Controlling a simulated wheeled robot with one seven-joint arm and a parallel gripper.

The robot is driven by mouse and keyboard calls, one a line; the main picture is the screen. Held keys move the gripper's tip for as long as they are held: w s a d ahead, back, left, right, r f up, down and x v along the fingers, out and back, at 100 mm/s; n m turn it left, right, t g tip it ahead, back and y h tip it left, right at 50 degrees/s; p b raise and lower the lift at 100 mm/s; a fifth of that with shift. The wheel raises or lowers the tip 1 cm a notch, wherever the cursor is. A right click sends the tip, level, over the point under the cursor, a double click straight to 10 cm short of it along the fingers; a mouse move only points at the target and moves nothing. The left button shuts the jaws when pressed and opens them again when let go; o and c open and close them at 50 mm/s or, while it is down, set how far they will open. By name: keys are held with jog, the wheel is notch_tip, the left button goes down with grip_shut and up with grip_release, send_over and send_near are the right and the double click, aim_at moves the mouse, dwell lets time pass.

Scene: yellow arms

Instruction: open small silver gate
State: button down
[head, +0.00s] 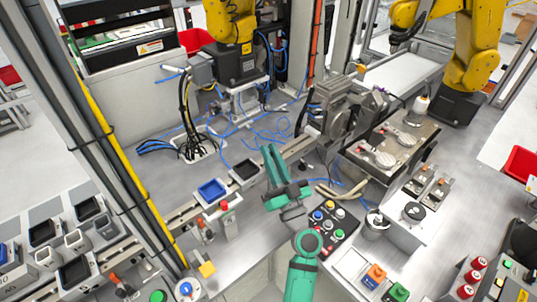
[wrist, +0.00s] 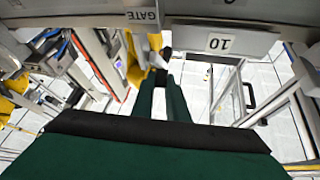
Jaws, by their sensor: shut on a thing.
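In the wrist view a silver-grey panel with a "GATE" label (wrist: 85,12) crosses the top. A silver panel marked "10" (wrist: 255,45) hangs beside it on the right. My gripper (wrist: 163,82) has its two green fingers close together, below these panels. A small dark piece (wrist: 163,58) shows at the fingertips, and the fingers are shut on it. I cannot tell how it joins the gate. In the head view my gripper (head: 268,152) is over the middle of the work surface, beside the rail. I cannot pick out the gate in the head view.
A blue tray (head: 212,190) and a black tray (head: 245,171) sit on the rail left of my gripper. A button panel (head: 328,222) is at its right. Blue hoses (head: 262,128) lie behind. Yellow arms (head: 232,20) stand at the back.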

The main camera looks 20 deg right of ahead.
jog(key=shift+d, duration=0.1)
dwell(0.3)
jog(key=c, duration=2)
grip_release()
jog(key=shift+s+f, duration=0.1)
jog(key=shift+s, duration=0.05)
jog(key=shift+v, duration=3.65)
jog(key=shift+o, duration=0.3)
